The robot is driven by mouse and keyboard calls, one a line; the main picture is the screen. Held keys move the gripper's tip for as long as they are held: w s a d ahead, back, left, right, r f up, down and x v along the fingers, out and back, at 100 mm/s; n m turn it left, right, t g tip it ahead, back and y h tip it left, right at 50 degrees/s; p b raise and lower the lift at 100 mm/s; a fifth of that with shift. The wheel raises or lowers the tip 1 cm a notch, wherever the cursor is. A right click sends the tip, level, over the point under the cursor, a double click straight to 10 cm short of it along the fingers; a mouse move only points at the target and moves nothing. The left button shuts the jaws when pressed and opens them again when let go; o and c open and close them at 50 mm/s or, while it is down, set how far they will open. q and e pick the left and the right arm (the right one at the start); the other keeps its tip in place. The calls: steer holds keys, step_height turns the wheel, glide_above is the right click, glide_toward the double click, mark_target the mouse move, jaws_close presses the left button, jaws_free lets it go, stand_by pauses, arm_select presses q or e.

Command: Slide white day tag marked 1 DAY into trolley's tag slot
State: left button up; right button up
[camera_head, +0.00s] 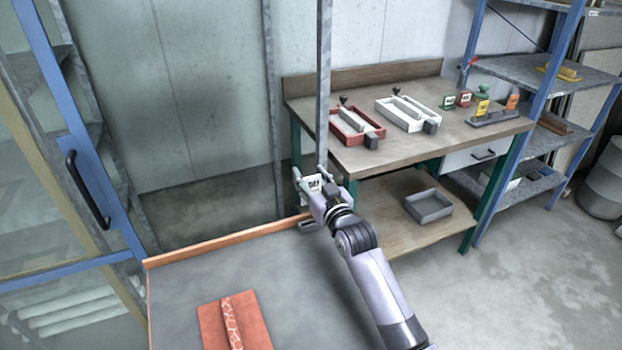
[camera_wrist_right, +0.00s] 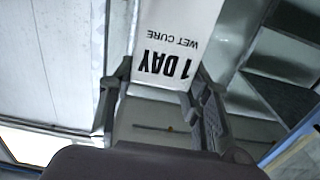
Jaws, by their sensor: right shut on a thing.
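My right gripper (camera_head: 318,195) is shut on the white day tag (camera_head: 313,183) and holds it up near the trolley's far right corner. In the right wrist view the tag (camera_wrist_right: 178,40) stands between the two fingers, with "1 DAY" and "WET CURE" upside down. The trolley (camera_head: 265,265) has a grey top with an orange rim. A small grey bracket (camera_head: 308,225) sits at that corner, just below the gripper, close to an upright grey post (camera_head: 324,90). I cannot tell whether the bracket is the tag slot. My left gripper is out of view.
A red-brown panel (camera_head: 234,322) lies on the trolley. Behind to the right, a wooden workbench (camera_head: 440,140) bears a red tray (camera_head: 357,126), a white tray (camera_head: 408,114) and several small coloured tags. A grey bin (camera_head: 430,206) stands on its lower shelf. A blue-framed door (camera_head: 85,170) is at left.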

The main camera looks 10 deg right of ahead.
steer(key=shift+r, duration=0.1)
stand_by(0.3)
steer(key=shift+p, duration=0.4)
step_height(320, 180, down, 6)
steer(key=b, duration=0.4)
steer(key=shift+r, duration=0.1)
steer(key=shift+p, duration=0.6)
stand_by(1.3)
steer(key=shift+s+f+b, duration=0.1)
steer(key=shift+f+b, duration=0.7)
steer(key=shift+f, duration=0.5)
steer(key=o, duration=1.2)
steer(key=shift+f, duration=0.1)
steer(key=shift+c, duration=0.2)
